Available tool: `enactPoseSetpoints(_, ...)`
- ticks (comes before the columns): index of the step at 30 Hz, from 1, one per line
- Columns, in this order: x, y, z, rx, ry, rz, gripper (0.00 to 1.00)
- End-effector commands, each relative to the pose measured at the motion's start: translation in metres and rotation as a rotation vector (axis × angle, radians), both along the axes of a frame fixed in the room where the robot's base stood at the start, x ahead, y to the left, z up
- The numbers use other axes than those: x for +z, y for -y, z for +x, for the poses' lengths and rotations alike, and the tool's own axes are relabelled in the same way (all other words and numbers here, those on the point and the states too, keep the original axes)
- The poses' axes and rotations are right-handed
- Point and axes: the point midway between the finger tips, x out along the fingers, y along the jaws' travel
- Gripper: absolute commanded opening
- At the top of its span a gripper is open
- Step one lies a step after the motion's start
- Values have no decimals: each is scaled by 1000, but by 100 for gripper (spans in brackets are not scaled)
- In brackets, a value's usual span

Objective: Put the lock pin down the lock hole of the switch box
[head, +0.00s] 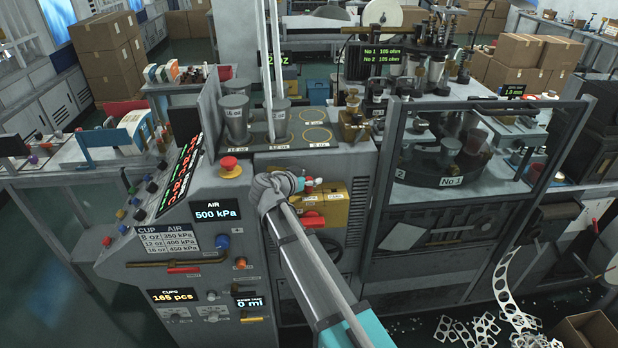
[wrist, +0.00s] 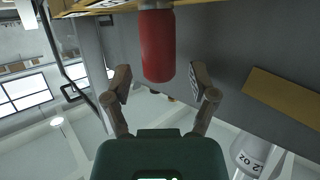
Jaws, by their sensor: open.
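The yellow switch box (head: 335,208) is mounted on the front of the grey machine in the head view. A red part (head: 313,220) shows on its front, and small labels sit above it. In the wrist view a red cylinder (wrist: 157,45) stands out from a yellow edge (wrist: 98,6); I cannot tell whether it is the lock pin. My gripper (wrist: 160,84) is open, with one finger on each side of the red cylinder and a gap to each. In the head view my gripper (head: 310,184) is small, at the box's top. The lock hole is not discernible.
A red emergency button (head: 230,166) and the slanted control panel (head: 170,180) lie left of my arm. Metal cups (head: 235,115) stand on the machine top above the box. A dark metal frame (head: 385,190) rises close to the right of the box.

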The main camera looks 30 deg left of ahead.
Motion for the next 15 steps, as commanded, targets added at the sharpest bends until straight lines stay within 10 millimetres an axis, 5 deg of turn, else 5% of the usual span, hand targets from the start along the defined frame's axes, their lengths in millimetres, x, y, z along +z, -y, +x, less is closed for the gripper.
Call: enactPoseSetpoints(15, 47, 0, 0, 0, 0, 0, 74)
